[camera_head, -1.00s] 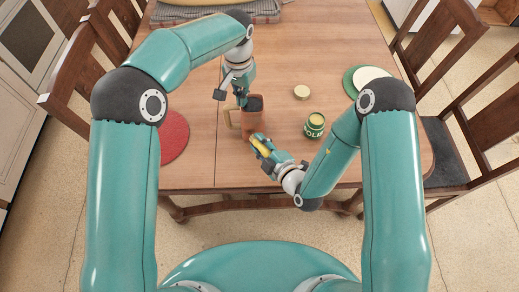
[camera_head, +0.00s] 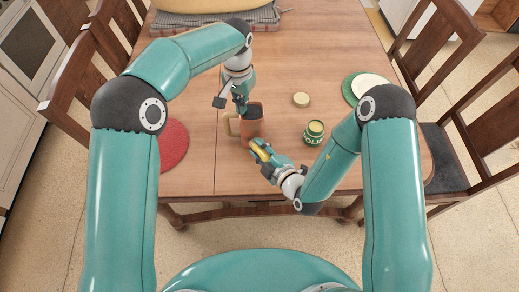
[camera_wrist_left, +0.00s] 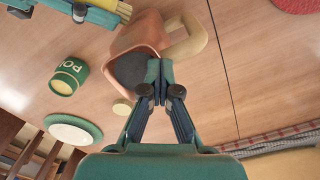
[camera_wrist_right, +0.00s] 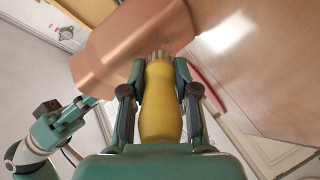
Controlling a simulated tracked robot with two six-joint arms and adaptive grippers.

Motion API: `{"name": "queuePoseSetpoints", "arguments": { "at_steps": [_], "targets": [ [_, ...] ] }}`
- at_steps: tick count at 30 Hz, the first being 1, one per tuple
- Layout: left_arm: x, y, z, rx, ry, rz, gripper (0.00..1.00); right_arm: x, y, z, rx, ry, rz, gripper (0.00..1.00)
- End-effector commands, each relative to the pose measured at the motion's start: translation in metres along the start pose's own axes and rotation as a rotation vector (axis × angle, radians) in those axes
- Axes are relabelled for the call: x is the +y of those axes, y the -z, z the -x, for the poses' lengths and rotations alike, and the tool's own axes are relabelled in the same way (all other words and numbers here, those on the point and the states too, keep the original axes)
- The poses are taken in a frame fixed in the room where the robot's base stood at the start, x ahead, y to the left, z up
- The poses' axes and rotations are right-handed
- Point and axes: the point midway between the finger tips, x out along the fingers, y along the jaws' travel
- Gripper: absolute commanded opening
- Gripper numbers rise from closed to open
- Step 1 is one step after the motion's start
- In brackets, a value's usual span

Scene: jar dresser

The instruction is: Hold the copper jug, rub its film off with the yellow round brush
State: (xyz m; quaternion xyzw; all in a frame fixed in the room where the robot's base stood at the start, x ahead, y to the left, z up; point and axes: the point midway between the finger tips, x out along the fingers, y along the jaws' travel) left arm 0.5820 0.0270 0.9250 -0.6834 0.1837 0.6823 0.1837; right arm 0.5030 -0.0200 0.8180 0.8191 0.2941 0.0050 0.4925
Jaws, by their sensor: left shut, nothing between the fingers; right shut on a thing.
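The copper jug (camera_head: 250,128) stands upright on the table, with a dark open mouth and a pale tan handle on its left. My left gripper (camera_head: 241,106) is shut at the jug's rim; in the left wrist view its closed fingertips (camera_wrist_left: 157,85) overlap the jug (camera_wrist_left: 137,35) near the mouth, with nothing visible between them. My right gripper (camera_wrist_right: 159,75) is shut on the yellow round brush (camera_wrist_right: 160,105). The brush's bristle end is against or very close to the jug's side (camera_wrist_right: 135,40); contact is unclear. I cannot make out a film on that side.
A green tin (camera_head: 313,133) and a round pale lid (camera_head: 301,99) stand right of the jug. A green mat with a white disc (camera_head: 368,88) lies farther right. A red round mat (camera_head: 172,146) is at left. Chairs flank the table; its middle back is clear.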

Motion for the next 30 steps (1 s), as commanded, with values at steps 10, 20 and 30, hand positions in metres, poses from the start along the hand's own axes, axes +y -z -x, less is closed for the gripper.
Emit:
{"name": "queuePoseSetpoints", "arguments": {
  "at_steps": [10, 20, 30],
  "targets": [
    [0.001, -0.002, -0.006, -0.012, -0.002, -0.002, 0.00, 0.000, -0.006, -0.002, -0.002, 0.000, -0.001, 0.00],
    [0.001, -0.002, -0.006, -0.012, -0.002, -0.002, 0.00, -0.006, -0.033, 0.006, -0.002, 0.000, -0.001, 0.00],
    [0.001, -0.002, -0.006, -0.012, -0.002, -0.001, 0.00, -0.009, -0.033, 0.004, 0.003, 0.001, 0.002, 0.00]
  ]
}}
